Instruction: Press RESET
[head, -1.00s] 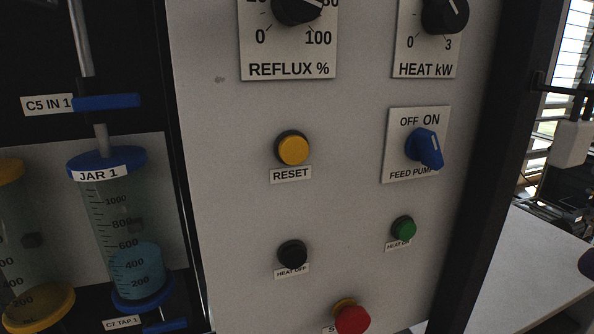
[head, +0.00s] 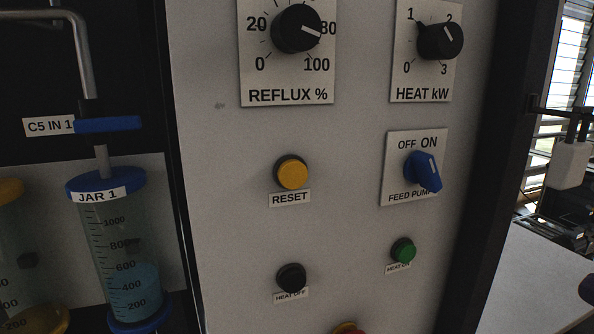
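The RESET button (head: 292,173) is a round yellow cap in a dark collar, on the pale upright panel near the middle of the head view. Its white RESET label (head: 289,198) sits just below it. Nothing touches or covers the button. Neither of my grippers can be made out in the view.
The panel also bears the reflux knob (head: 297,29), heat knob (head: 440,41), blue feed pump switch (head: 423,172), black HEAT OFF button (head: 291,278) and green HEAT ON button (head: 403,250). Jar 1 (head: 125,250) stands left. A pale tabletop (head: 525,285) lies right.

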